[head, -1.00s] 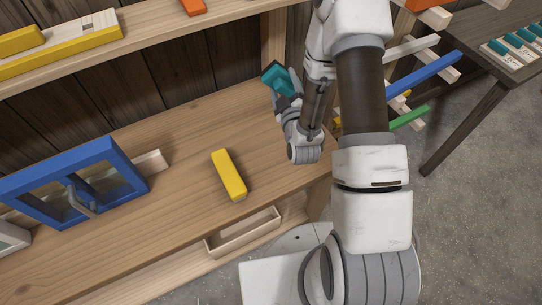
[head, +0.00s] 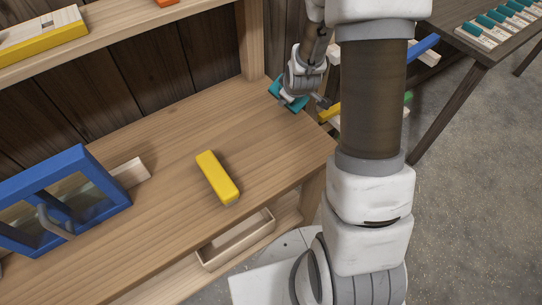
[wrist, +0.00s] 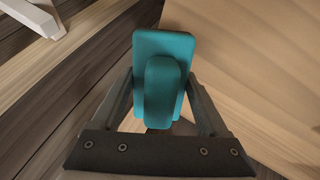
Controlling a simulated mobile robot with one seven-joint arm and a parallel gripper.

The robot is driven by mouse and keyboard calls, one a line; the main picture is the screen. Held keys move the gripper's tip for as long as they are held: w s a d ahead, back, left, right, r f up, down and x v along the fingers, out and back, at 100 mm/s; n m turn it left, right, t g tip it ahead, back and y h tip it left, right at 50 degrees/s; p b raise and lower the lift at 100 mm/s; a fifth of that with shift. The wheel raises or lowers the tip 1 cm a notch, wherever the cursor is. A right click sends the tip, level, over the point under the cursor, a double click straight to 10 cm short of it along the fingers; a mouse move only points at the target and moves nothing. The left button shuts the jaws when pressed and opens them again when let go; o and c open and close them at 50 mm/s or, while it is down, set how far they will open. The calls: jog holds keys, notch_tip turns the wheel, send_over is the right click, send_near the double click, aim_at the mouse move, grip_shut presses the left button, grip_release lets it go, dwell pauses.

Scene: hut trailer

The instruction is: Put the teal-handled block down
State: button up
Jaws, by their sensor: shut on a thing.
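My gripper (head: 299,95) is at the far right end of the wooden workbench (head: 160,165), pointing down, in the head view. It is shut on the teal-handled block (head: 276,88), which is largely hidden by the gripper there. In the wrist view the teal block (wrist: 144,42) shows its flat top and raised handle (wrist: 161,88), with one finger on each side. The bench surface shows beyond it at the right. I cannot tell whether the block touches the bench.
A yellow block (head: 217,177) lies mid-bench. A blue-framed box (head: 88,160) stands at the left. An open wooden tray (head: 237,243) is below the front edge. A shelf (head: 130,32) runs above the back. A dark table (head: 488,48) at right holds several teal-handled pieces.

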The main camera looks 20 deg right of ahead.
jog(key=s+d+r+m+g+b, duration=0.1)
jog(key=s+r+g+b, duration=0.1)
jog(key=s, duration=0.5)
jog(key=s+d+r+m+g+y+b, duration=0.1)
jog(key=s+r+m+g+b, duration=0.1)
jog(key=s+r+g, duration=0.2)
jog(key=s+g, duration=0.1)
jog(key=s, duration=0.2)
jog(key=shift+s, duration=0.35)
jog(key=shift+r, duration=0.1)
send_over(271, 155)
notch_tip(271, 155, down, 7)
jog(key=shift+b, duration=0.45)
notch_tip(271, 155, down, 4)
jog(key=shift+r, duration=0.2)
jog(key=shift+c, duration=0.6)
jog(key=o, duration=1.2)
jog(key=shift+f, duration=0.1)
